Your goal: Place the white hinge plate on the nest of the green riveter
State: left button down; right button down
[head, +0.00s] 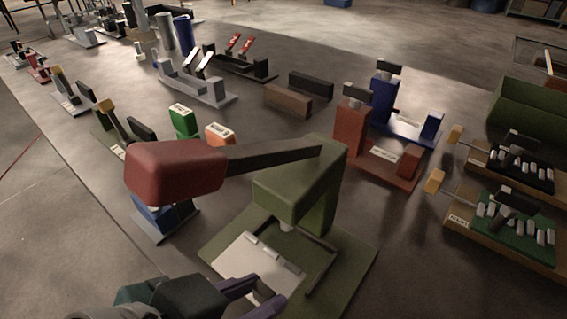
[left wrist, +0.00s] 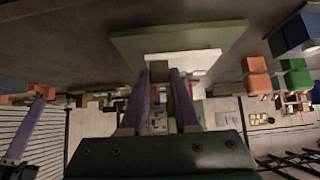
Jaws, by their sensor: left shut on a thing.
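The green riveter (head: 318,190) stands at the front middle, with an olive base, a long lever and a red handle end (head: 172,172). The white hinge plate (head: 250,263) is at the left part of its base, with grey knuckles along the far edge. My left gripper (head: 268,292) is shut on the plate's near side. In the left wrist view the plate (left wrist: 190,58) lies beyond the purple fingers (left wrist: 167,75), close to the green base (left wrist: 180,38); whether they touch is unclear. A similar purple finger (left wrist: 28,130) at left appears to be my right gripper; its opening is hidden.
A red riveter (head: 350,145) and a blue riveter (head: 381,95) stand behind at right. Trays with rollers (head: 505,222) are at far right. Green (head: 183,121) and orange (head: 219,136) boxes and a blue block (head: 153,217) are at left.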

aim_at(290, 270)
pick_arm(q)
jog(key=w+d, duration=0.1)
jog(key=w, duration=0.1)
jog(key=w+d, duration=0.2)
jog(key=shift+w+d, duration=0.1)
jog(key=shift+w, duration=0.1)
notch_tip(290, 270, down, 4)
jog(key=shift+w+d+r+b, duration=0.1)
jog(key=shift+w+r+b, duration=0.1)
jog(key=shift+b, duration=0.5)
pick_arm(e)
jog(key=shift+a+f, duration=0.1)
jog(key=shift+f, duration=0.65)
pick_arm(q)
jog(key=c, duration=0.7)
grip_release()
jog(key=shift+o, duration=0.2)
pick_arm(e)
jog(key=shift+r, duration=0.1)
